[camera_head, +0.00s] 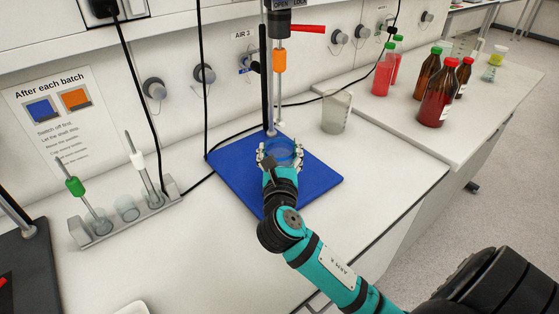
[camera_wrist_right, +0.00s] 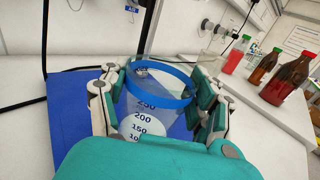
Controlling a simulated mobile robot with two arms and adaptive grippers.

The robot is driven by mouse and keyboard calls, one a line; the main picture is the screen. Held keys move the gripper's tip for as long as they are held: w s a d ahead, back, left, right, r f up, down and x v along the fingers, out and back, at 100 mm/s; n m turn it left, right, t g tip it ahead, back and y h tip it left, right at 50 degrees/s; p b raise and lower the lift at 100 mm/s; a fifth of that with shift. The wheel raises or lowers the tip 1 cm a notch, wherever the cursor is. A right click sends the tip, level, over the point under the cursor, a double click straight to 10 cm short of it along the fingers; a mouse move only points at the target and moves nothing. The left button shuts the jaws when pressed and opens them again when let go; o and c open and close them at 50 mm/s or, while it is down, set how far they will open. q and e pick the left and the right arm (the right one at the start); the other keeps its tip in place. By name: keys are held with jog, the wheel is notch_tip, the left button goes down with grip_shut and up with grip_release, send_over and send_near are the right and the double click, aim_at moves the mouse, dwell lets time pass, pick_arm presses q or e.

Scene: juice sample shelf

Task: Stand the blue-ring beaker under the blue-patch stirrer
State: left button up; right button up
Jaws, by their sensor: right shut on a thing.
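My right gripper (camera_head: 280,158) is shut around the blue-ring beaker (camera_head: 284,149), a clear beaker with a blue band at its rim. The wrist view shows the beaker (camera_wrist_right: 152,110) upright between the fingers, with volume marks facing me. It is over the blue mat (camera_head: 305,187), close to the thin stirrer shaft (camera_head: 279,100); I cannot tell whether it touches the mat. The shaft carries an orange collar (camera_head: 279,60) and hangs from a dark stirrer head (camera_head: 281,18), partly cut off at the top. My left gripper is out of view.
A second clear beaker (camera_head: 336,112) stands right of the mat. Red-filled and brown bottles (camera_head: 438,95) stand farther right. A grey rack (camera_head: 122,222) with green and white probes is at left, beside a dark stand base (camera_head: 35,275). The front bench is mostly clear.

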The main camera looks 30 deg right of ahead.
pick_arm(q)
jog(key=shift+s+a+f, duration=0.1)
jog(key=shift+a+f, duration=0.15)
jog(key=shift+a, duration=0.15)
pick_arm(e)
jog(key=shift+f, duration=1.4)
jog(key=shift+f, duration=0.1)
jog(key=o, duration=1.5)
jog(key=shift+c, duration=0.2)
pick_arm(q)
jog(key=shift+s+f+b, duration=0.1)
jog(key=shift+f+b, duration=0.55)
jog(key=shift+b, duration=0.15)
pick_arm(e)
jog(key=v, duration=1.2)
